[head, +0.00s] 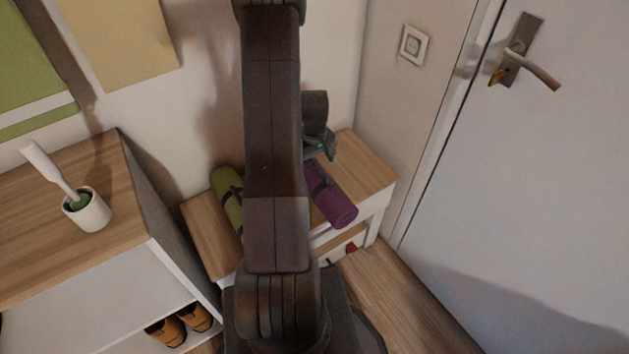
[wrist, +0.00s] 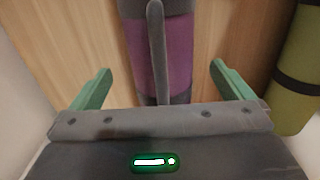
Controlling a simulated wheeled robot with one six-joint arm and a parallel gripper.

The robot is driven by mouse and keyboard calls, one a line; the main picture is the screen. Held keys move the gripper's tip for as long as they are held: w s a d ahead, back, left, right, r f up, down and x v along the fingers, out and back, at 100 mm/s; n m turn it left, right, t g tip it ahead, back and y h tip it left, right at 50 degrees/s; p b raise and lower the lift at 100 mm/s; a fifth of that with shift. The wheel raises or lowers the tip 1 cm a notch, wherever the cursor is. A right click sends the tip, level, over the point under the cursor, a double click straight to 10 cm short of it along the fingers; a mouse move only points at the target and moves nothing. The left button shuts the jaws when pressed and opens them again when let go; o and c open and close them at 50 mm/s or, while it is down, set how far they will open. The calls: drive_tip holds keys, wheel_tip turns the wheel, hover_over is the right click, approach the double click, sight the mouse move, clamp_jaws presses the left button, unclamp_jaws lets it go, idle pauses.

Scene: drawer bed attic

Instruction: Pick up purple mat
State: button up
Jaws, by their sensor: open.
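The purple mat (head: 334,207) is a rolled cylinder with dark straps, lying on a small wooden-topped bench beside a rolled green mat. In the wrist view the purple mat (wrist: 162,52) runs up the picture between my two green fingers, with a dark strap near the top and another near the bottom. My gripper (wrist: 162,85) is open, with a finger on each side of the mat and a gap to each. In the head view my gripper (head: 328,147) is over the far part of the mat. My arm hides part of the bench and of both mats.
The green mat (head: 229,193) lies left on the bench (head: 368,165) and shows at right in the wrist view (wrist: 304,70). A cabinet (head: 95,235) with a brush holder (head: 88,211) and shoes (head: 168,329) stands left. Walls bound the back and right; a door (head: 550,180) is right.

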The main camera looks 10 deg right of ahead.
sight(315, 171)
drive_tip(key=shift+s+f+b, duration=0.15)
drive_tip(key=shift+f+b, duration=0.2)
drive_tip(key=shift+f, duration=2.35)
drive_tip(key=shift+r, duration=0.1)
drive_tip(key=c, duration=1.1)
